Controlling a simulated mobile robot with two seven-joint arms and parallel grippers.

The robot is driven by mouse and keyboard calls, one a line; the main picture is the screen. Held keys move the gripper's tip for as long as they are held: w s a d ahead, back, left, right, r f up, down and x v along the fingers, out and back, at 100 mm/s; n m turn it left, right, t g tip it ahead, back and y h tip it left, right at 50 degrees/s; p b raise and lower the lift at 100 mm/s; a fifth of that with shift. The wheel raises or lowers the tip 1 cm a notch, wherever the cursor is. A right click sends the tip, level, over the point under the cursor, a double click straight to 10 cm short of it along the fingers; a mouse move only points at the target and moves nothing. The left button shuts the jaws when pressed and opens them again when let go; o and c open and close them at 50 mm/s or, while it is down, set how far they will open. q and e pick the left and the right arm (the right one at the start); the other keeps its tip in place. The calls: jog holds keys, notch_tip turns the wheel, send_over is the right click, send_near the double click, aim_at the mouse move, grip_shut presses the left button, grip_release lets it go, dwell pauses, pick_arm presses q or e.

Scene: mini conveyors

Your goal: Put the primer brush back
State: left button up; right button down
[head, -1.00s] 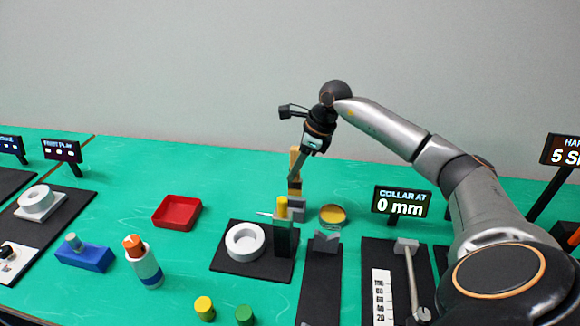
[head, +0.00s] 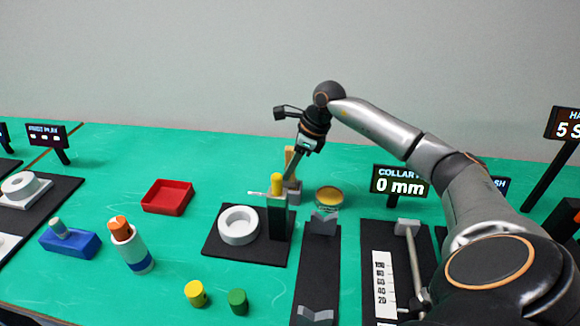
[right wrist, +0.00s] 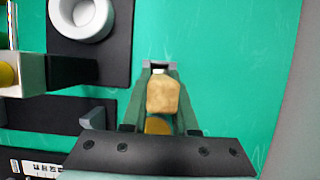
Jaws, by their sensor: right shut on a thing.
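In the right wrist view the tan handle end (right wrist: 162,95) sits between the two fingers of the gripper (right wrist: 158,100). A grey block (head: 294,190) stands directly below the brush, partly hidden by the green post. The brush's lower end is hidden, so I cannot tell how deep it sits in the block. My left gripper is not in view.
A round tin with a yellow top (head: 329,197) stands just right of the grey block.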

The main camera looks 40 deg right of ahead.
jog(key=shift+f+b, duration=0.35)
jog(key=shift+f, duration=0.25)
jog(key=c, duration=0.6)
grip_release()
jog(key=v, duration=1.2)
jog(key=shift+r, duration=0.3)
